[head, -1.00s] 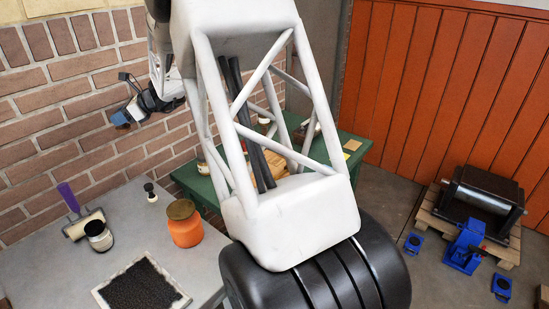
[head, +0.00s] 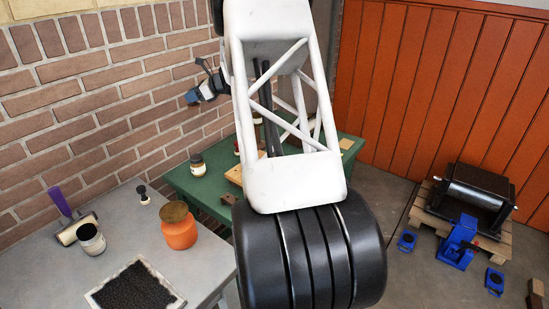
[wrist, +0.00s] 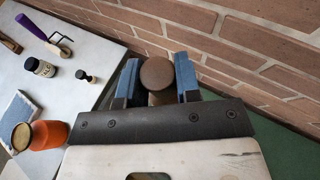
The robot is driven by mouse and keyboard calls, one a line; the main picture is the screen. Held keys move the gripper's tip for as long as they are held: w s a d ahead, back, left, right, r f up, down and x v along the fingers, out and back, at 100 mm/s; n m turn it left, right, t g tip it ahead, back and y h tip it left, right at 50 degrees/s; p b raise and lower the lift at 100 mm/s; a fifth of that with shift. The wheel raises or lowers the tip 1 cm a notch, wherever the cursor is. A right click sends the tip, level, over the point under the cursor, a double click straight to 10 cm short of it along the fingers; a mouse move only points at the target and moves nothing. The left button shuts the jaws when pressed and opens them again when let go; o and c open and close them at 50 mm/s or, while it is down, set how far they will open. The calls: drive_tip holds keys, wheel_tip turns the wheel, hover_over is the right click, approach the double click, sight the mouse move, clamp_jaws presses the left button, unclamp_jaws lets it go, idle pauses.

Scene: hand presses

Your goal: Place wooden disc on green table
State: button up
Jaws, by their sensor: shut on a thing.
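My gripper (wrist: 157,80) has blue fingers and is shut on the wooden disc (wrist: 157,73), a round brown piece between the fingertips in the wrist view. In the head view my gripper (head: 195,95) is in the air in front of the brick wall, above the back left of the green table (head: 183,182); the disc is too small to make out there. The green table also shows in the wrist view (wrist: 292,150), at the lower right. My arm hides much of the table's middle in the head view.
On the green table stand a small jar (head: 198,165), a wooden board (head: 235,176) and a dark block (head: 228,199). A brick wall (head: 110,100) stands behind.

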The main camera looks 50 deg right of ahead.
drive_tip(key=s+d, duration=0.1)
drive_tip(key=d, duration=0.3)
hover_over(213, 165)
wheel_tip(213, 165, down, 18)
drive_tip(key=shift+d+f, duration=0.15)
drive_tip(key=shift+f, duration=0.3)
drive_tip(key=shift+f, duration=3.15)
drive_tip(key=shift+f, duration=1.8)
drive_tip(key=shift+f, duration=0.15)
drive_tip(key=o, duration=0.9)
